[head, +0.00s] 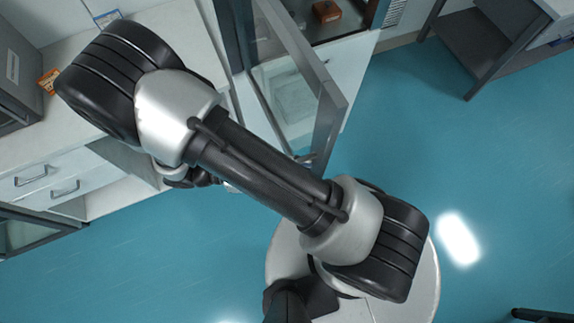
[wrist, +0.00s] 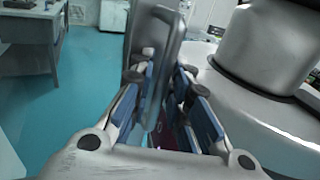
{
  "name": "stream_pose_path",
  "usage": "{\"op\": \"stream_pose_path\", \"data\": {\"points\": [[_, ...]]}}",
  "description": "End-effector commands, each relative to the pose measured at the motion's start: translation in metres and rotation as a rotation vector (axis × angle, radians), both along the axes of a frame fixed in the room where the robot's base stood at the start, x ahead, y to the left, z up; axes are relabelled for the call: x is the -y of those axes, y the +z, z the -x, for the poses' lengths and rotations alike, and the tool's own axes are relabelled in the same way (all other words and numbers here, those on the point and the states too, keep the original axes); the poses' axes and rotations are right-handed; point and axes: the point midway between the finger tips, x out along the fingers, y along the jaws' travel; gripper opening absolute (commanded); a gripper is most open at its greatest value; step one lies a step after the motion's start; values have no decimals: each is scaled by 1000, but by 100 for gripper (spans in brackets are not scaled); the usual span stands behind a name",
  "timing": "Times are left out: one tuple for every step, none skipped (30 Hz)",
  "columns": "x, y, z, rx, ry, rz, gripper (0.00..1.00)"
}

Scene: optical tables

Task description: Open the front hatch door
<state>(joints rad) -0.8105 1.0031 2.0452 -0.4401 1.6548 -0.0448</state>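The hatch door (head: 332,110) is a grey-framed panel with a clear glass pane. In the head view it stands swung out at an angle from the cabinet front, ajar. Its lower end passes close to my arm. In the wrist view a grey upright part with rounded corners (wrist: 158,70), seemingly the door's frame or handle, stands between the fingers of my gripper (wrist: 163,82). The left finger looks very close to it. Contact on the right side is unclear, so I cannot tell whether the fingers clamp it. My gripper is mostly hidden under my arm in the head view.
A brown box (head: 326,11) sits inside the cabinet behind the door. A white drawer bench (head: 60,170) stands at the left, and a dark-framed table (head: 480,45) at the upper right. Open blue floor (head: 480,160) lies right of the door.

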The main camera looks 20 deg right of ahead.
Motion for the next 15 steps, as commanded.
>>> {"op": "stream_pose_path", "data": {"points": [[0,0,0,0,0,0,17],[0,0,0,0,0,0,17],[0,0,0,0,0,0,17],[-1,0,0,0,0,0,17],[-2,0,-1,0,0,0,17],[-5,0,-2,1,0,0,17],[-7,0,-2,1,1,0,17],[-11,0,-4,2,1,0,17],[-17,-1,-6,3,1,-1,17],[-22,-1,-7,3,2,-2,17],[-28,-1,-9,2,2,-2,17],[-36,-1,-12,3,2,-2,17],[-42,-1,-14,3,3,-2,17],[-49,-1,-16,3,3,-2,17],[-57,-1,-19,3,2,-2,17]]}}
